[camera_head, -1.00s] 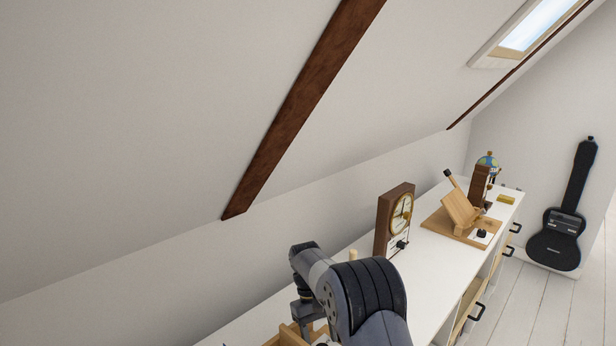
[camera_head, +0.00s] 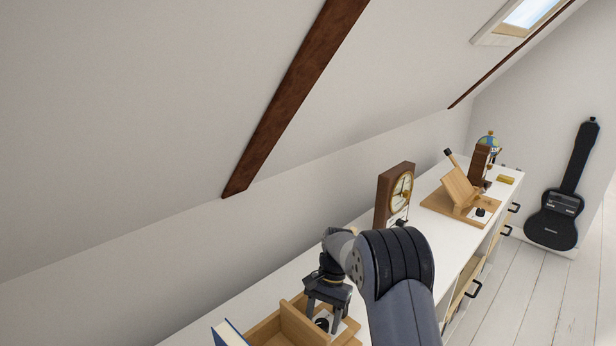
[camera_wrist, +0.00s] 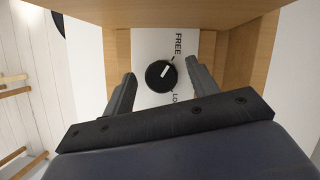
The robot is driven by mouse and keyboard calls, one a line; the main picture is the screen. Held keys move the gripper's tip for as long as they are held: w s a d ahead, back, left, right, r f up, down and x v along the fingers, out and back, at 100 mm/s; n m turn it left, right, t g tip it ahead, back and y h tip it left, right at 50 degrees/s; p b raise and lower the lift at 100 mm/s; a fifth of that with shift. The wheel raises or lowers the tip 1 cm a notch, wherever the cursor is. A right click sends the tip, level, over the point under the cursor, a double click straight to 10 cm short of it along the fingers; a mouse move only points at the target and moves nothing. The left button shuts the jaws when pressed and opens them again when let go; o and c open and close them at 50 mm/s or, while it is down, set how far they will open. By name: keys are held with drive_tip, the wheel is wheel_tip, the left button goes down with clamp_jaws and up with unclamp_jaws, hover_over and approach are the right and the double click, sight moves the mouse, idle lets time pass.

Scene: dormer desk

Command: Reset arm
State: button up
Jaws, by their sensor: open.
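My gripper (camera_head: 328,300) hangs pointing down over a wooden stand on the white desk (camera_head: 262,303). In the wrist view my gripper (camera_wrist: 160,85) has its two fingers apart, on either side of a round black knob (camera_wrist: 160,76) with a white pointer mark. The knob sits on a white plate (camera_wrist: 180,44) lettered "FREE" and, partly hidden, "Lo". The pointer is tilted toward the upper right, near "FREE". I cannot tell whether the fingers touch the knob. The wooden stand (camera_head: 265,332) surrounds the plate, and it also shows in the wrist view (camera_wrist: 232,80).
A brown clock (camera_head: 388,192) stands behind my arm. Farther along are another wooden stand with a knob (camera_head: 455,197), a brown block (camera_head: 479,160) and a globe (camera_head: 489,141). A blue book (camera_head: 230,335) is at the lower left. A guitar case (camera_head: 556,215) leans on the far wall.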

drive_tip(key=m+t+y+b, duration=0.1)
drive_tip(key=m, duration=0.4)
drive_tip(key=m+t+y+b, duration=0.1)
drive_tip(key=m, duration=0.3)
drive_tip(key=shift+s+t+b, duration=0.1)
drive_tip(key=shift+t+b, duration=0.2)
drive_tip(key=shift+t, duration=0.1)
drive_tip(key=shift+m+t+b, duration=0.3)
drive_tip(key=shift+m, duration=0.7)
drive_tip(key=shift+d, duration=0.15)
